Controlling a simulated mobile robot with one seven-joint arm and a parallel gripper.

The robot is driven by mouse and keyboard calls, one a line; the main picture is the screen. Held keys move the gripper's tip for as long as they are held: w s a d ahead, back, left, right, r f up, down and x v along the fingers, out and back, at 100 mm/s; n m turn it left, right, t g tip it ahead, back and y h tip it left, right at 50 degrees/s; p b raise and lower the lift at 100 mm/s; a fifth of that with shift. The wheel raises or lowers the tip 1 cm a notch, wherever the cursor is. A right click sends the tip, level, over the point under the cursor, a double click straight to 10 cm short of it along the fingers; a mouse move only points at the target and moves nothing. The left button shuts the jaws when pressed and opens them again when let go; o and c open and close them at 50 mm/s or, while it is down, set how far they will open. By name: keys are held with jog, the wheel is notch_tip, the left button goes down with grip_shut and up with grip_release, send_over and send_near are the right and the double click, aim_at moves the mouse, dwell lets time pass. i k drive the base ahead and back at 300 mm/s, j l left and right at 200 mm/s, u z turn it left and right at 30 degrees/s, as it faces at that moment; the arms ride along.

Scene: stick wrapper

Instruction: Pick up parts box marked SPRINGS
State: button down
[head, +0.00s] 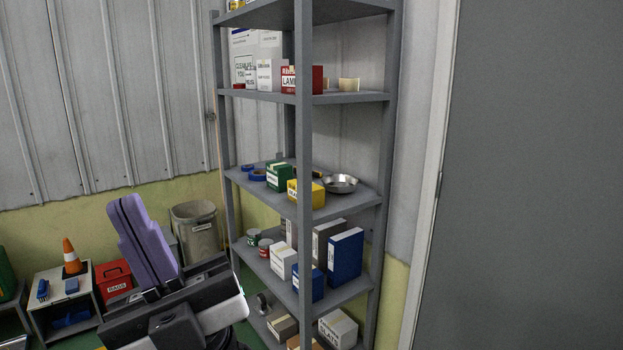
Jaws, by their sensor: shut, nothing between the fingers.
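Several labelled parts boxes stand on a grey shelf rack, but most labels are too small to read, and I cannot tell which one says SPRINGS. On the middle shelf are a green box (279,178) and a yellow box (312,194). On the shelf below are a white box (284,262) and a blue box (308,283). A red box (317,78) on the upper shelf has a label starting "LAM". My gripper (126,208), with purple fingers, is shut and empty, pointing up at the lower left, apart from the rack.
The rack's front post (304,130) stands before the shelves. A metal bowl (341,183) sits right of the yellow box. A bin (196,232), a red box (113,278) and a cone (71,257) are at left. A grey door (530,180) is at right.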

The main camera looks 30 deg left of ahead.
aim_at(278, 173)
jog(key=i+j+u, duration=0.15)
jog(key=u, duration=0.3)
jog(key=i+j+u, duration=0.1)
jog(key=u, duration=0.3)
jog(key=i+u, duration=0.3)
jog(key=u, duration=0.15)
jog(key=i+u, duration=0.2)
jog(key=i, duration=0.45)
jog(key=i+l+u, duration=0.25)
jog(key=i, duration=0.35)
jog(key=i+l, duration=0.2)
jog(key=i+z, duration=0.05)
